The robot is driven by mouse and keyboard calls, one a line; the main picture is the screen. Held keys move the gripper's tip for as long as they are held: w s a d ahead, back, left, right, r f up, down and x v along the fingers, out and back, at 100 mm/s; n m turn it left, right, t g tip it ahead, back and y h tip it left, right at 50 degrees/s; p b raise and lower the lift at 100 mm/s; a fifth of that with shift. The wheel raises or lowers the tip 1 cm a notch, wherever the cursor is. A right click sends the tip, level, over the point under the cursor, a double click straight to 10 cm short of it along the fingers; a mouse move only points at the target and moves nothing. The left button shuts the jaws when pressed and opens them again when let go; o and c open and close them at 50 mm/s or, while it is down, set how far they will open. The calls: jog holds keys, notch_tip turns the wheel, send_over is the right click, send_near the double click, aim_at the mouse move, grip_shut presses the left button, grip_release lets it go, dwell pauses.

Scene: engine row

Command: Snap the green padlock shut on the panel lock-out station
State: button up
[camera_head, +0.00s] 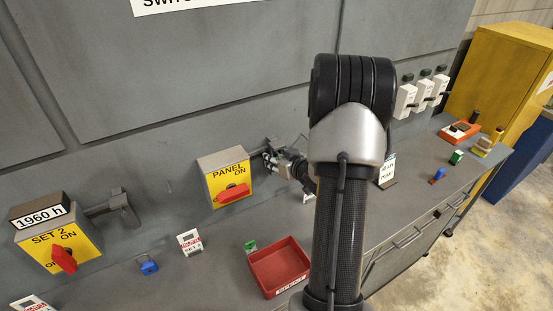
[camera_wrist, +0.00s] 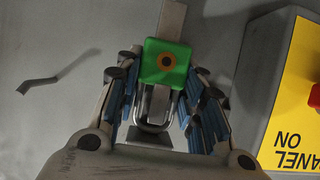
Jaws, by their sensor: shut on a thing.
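The green padlock (camera_wrist: 167,62) is between my gripper's (camera_wrist: 158,84) blue-padded fingers in the wrist view, and they are shut on it. Its metal shackle (camera_wrist: 155,136) points toward the bottom of that view. A grey metal bar (camera_wrist: 172,18) runs behind the padlock; I cannot tell whether the shackle passes through it or is closed. In the head view my gripper (camera_head: 274,161) is just right of the panel station (camera_head: 222,166), a grey box with a yellow face and red handle (camera_head: 232,193). The held padlock is hard to make out there.
The SET 2 station (camera_head: 60,238) stands left, with a blue padlock (camera_head: 149,264) on the counter. A red SPENT tray (camera_head: 280,268) lies in front of the panel station. Another green padlock (camera_head: 456,157) and a blue one (camera_head: 438,174) are at right. The wall is close behind.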

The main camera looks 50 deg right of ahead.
jog(key=shift+r+p, duration=0.4)
jog(key=shift+r, duration=0.25)
jog(key=shift+f, duration=0.2)
jog(key=shift+f+b, duration=0.4)
jog(key=shift+b, duration=0.15)
jog(key=o, duration=1.2)
jog(key=v, duration=1.2)
jog(key=shift+w, duration=0.1)
